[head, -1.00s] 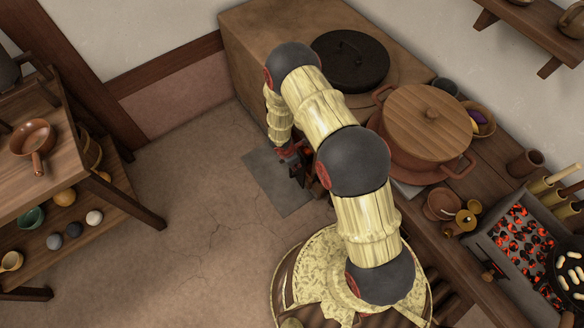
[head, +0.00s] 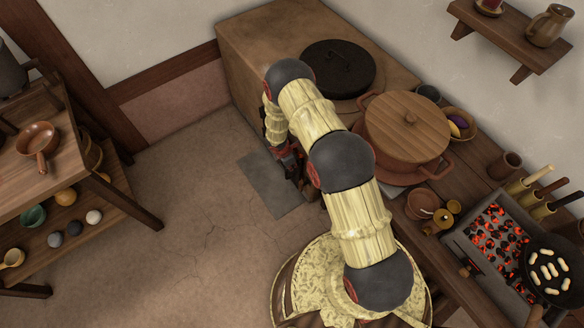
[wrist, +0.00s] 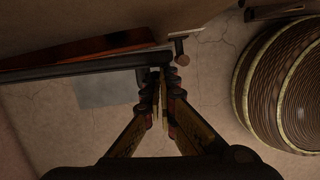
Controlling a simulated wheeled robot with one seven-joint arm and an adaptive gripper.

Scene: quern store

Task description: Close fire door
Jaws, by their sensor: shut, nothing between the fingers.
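The fire door (wrist: 90,69) shows in the wrist view as a dark bar seen nearly edge-on from above, along the front of the clay stove (wrist: 75,22). A reddish-brown strip lies between it and the stove; how far it stands open I cannot tell. In the head view my gripper (head: 288,160) is low at the front of the stove (head: 255,50), and my arm hides the door.
A grey floor slab (head: 268,188) lies before the stove. The counter holds a lidded pot (head: 405,125) and a glowing brazier (head: 490,235). Open floor (head: 190,220) lies left, toward the wooden shelf (head: 110,190).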

